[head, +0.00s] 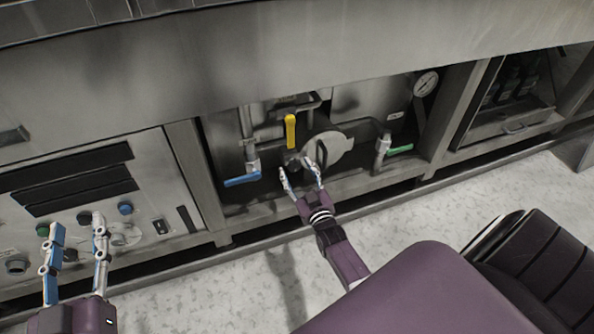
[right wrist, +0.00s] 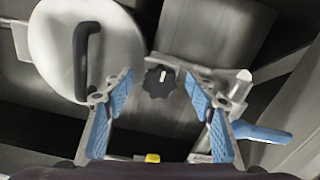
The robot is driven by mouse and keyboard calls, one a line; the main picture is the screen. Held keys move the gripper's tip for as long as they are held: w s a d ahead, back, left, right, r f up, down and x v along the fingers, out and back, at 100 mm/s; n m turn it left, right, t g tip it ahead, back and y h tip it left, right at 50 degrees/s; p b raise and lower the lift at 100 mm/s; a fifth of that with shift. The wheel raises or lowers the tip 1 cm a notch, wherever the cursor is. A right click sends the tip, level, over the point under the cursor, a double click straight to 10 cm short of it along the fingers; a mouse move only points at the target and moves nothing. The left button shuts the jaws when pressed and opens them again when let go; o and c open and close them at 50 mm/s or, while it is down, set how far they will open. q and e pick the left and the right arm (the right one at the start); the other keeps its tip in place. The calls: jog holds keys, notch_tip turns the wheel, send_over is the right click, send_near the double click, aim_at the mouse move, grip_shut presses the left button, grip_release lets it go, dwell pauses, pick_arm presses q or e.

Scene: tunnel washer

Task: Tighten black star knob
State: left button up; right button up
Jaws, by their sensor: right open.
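The black star knob (right wrist: 159,81) shows in the middle of the right wrist view, with a white mark on its face. It sits on a grey metal part beside the round lid. My right gripper (head: 299,169) is open, and its blue-padded fingers (right wrist: 158,86) stand to either side of the knob in that picture, with a gap on both sides. I cannot tell how far the fingertips are from it. In the head view the knob is small and hard to make out near the fingertips. My left gripper (head: 77,226) is open and empty at the lower left, before the control panel.
A round metal lid (right wrist: 61,40) with a black handle (right wrist: 82,60) is beside the knob. A blue lever (head: 242,180), a yellow lever (head: 290,131) and a green-handled valve (head: 398,149) surround the recess. A frame rail (head: 375,184) runs below.

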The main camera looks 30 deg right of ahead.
jog(key=shift+s, duration=0.1)
jog(key=shift+s+a, duration=0.1)
jog(key=shift+s, duration=0.15)
jog(key=v, duration=1.1)
jog(key=shift+s, duration=0.15)
